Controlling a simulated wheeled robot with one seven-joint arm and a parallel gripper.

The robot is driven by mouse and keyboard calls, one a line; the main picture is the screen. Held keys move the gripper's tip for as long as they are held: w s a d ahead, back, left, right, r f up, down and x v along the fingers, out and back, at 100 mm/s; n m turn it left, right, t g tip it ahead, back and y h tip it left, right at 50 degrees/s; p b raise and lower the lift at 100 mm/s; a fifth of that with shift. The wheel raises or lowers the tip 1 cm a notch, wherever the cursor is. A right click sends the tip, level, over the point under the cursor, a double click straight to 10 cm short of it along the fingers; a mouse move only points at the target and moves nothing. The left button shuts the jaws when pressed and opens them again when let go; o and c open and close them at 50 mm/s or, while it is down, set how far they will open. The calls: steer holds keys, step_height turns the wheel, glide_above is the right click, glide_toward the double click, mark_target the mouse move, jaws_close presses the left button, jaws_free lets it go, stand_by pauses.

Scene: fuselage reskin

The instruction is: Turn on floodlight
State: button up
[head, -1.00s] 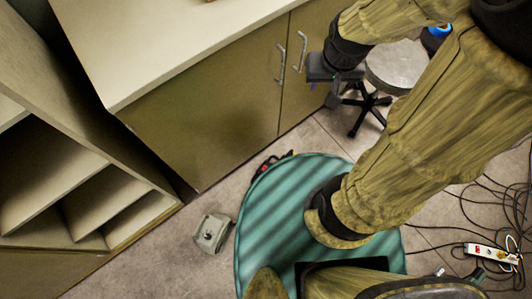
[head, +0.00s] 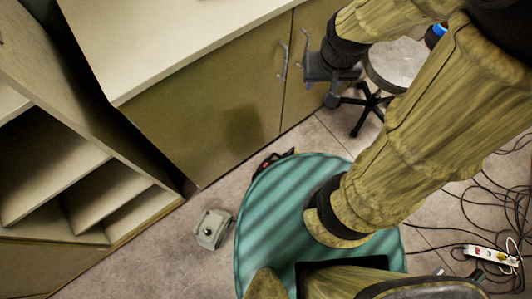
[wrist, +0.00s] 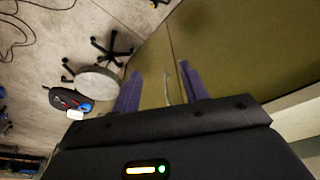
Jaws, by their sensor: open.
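I cannot surely tell which thing is the floodlight. A small pale grey-green box (head: 212,229) with a dark knob or spot on top lies on the floor, left of my round green-striped base; it may be the floodlight. My gripper (head: 308,75) is open and empty beside the cabinet doors at the top of the head view, far from that box. In the wrist view its two purple fingers (wrist: 160,72) are spread, with a silver door handle (wrist: 168,90) seen between them; I cannot tell whether they touch it.
An olive cabinet (head: 200,120) with a pale top stands at the upper left, open shelves (head: 90,195) at the left. A stool (head: 393,66) stands right of my gripper. Cables and a white power strip (head: 491,254) lie at the right. A red-black object (head: 272,162) touches my base's edge.

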steer(key=w+a+f+m+b, duration=0.1)
steer(key=w+f+b, duration=0.2)
steer(key=f+b, duration=0.3)
steer(key=w+a+f+m+g+b, duration=0.1)
steer(key=w+a+f+b, duration=0.2)
steer(key=f, duration=0.6)
steer(key=w+f+m+b, duration=0.1)
steer(key=w+f+b, duration=0.2)
steer(key=f+b, duration=0.35)
steer(key=m+g+b, duration=0.2)
steer(key=m+b, duration=0.3)
steer(key=b, duration=2.1)
glide_above(267, 164)
step_height(267, 164, down, 59)
steer(key=shift+w+f, duration=0.1)
step_height(267, 164, down, 18)
steer(key=b, duration=0.8)
steer(key=shift+r, duration=0.25)
